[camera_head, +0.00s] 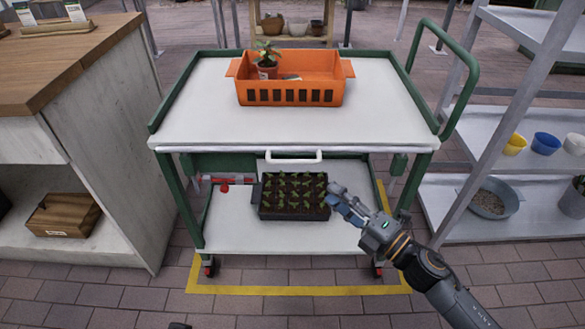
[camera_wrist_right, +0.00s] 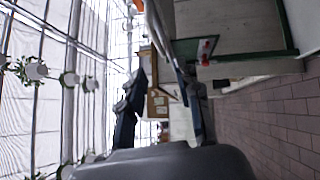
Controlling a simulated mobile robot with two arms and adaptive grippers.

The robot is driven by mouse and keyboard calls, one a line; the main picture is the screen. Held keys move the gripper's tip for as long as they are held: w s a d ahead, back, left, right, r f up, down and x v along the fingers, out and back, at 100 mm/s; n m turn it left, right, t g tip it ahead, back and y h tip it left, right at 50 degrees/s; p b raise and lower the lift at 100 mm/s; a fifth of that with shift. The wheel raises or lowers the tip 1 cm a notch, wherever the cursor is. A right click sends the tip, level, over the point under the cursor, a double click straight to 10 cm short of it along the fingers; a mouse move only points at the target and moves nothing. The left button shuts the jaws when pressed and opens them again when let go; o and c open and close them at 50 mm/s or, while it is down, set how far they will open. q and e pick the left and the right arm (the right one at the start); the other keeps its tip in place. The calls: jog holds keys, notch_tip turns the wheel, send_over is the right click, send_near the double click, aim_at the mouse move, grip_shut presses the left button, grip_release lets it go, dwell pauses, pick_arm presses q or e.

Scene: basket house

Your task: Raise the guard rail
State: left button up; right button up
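A green-framed cart with a white top (camera_head: 200,120) stands ahead of me. A pale bar with a white handle (camera_head: 293,157) runs along the top's front edge; I cannot tell for sure whether this is the guard rail. A red fitting (camera_head: 224,182) sits below at the left, and red parts show in the right wrist view (camera_wrist_right: 208,46). My right gripper (camera_head: 343,194) is in front of the cart, below the handle and by the right side of a black seedling tray (camera_head: 293,212). Its fingers are apart and empty in the wrist view (camera_wrist_right: 160,90).
An orange crate (camera_head: 290,97) with a potted plant stands on the cart top. A wood-topped counter (camera_head: 70,60) is at left. A metal shelf rack (camera_head: 500,120) with bowls is at right. Yellow tape (camera_head: 295,290) marks the floor around the cart.

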aim_at(292, 162)
jog(key=x, duration=1.4)
jog(key=shift+s+r, duration=0.15)
grip_shut()
